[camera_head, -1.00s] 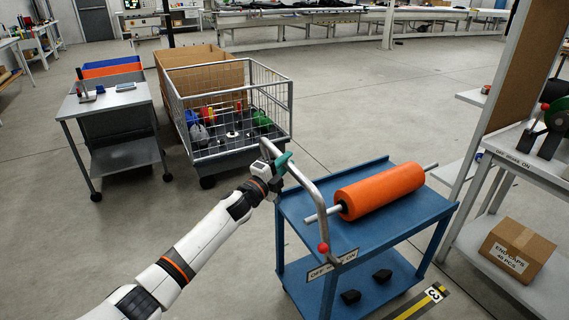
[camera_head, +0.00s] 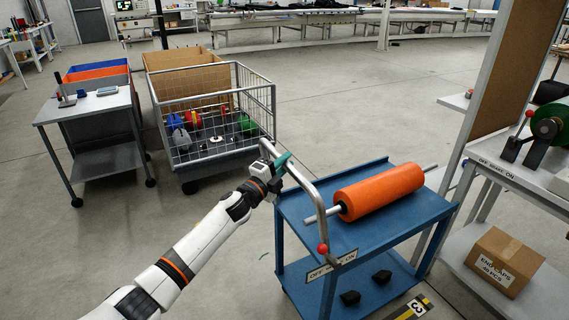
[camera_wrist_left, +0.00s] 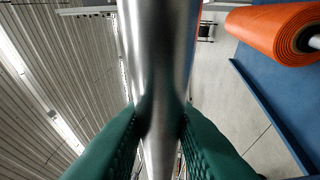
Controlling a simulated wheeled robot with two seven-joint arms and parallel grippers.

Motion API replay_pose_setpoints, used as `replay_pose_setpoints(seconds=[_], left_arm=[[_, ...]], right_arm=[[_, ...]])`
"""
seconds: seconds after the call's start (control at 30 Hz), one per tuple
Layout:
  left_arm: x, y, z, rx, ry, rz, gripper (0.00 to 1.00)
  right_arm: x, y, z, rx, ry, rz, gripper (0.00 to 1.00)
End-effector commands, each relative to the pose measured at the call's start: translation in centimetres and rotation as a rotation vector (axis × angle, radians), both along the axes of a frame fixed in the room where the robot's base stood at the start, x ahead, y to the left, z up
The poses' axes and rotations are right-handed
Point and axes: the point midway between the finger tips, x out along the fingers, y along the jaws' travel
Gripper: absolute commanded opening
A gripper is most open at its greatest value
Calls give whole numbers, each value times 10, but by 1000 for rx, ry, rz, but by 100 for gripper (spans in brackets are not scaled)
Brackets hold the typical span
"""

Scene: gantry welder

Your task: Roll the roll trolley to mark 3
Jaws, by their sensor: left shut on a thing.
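The blue roll trolley (camera_head: 300,210) stands at the lower right of the head view, with an orange roll (camera_head: 380,190) on a metal bar across its top shelf. My left gripper (camera_head: 278,163) is shut on the trolley's bent metal handle (camera_head: 309,192). In the left wrist view the green fingers (camera_wrist_left: 160,125) press on both sides of the handle tube (camera_wrist_left: 160,50), and the orange roll (camera_wrist_left: 275,32) shows at upper right. A red-knobbed brake lever (camera_head: 322,249) is by the "OFF BRAKE ON" label. The floor plate marked 3 (camera_head: 418,307) is partly hidden beside the trolley's lower right. My right gripper is not in view.
A wire cage cart (camera_head: 268,100) and a grey side table (camera_head: 88,108) stand at left. A grey rack (camera_head: 490,215) with an end-caps box (camera_head: 503,262) stands close on the right. The floor (camera_head: 330,110) behind the trolley is open.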

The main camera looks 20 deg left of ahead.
Motion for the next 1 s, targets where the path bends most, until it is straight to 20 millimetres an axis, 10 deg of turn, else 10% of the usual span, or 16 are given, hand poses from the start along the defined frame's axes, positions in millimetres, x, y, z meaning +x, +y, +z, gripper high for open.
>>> replay_pose_setpoints(seconds=[0.17, 0.2, 0.33, 0.7, 1.0], left_arm=[[1, -1, 2, -2, -2, 0, 0], [1, -1, 2, -3, -1, 0, 25], [1, -1, 2, -3, -1, 0, 43], [-5, 2, -1, 0, 0, 2, 43], [-57, 17, -12, 2, 1, -1, 43]], right_arm=[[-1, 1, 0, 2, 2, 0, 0], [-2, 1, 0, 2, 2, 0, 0], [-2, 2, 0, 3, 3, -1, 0], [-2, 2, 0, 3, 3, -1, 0], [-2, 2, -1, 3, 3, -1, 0]])
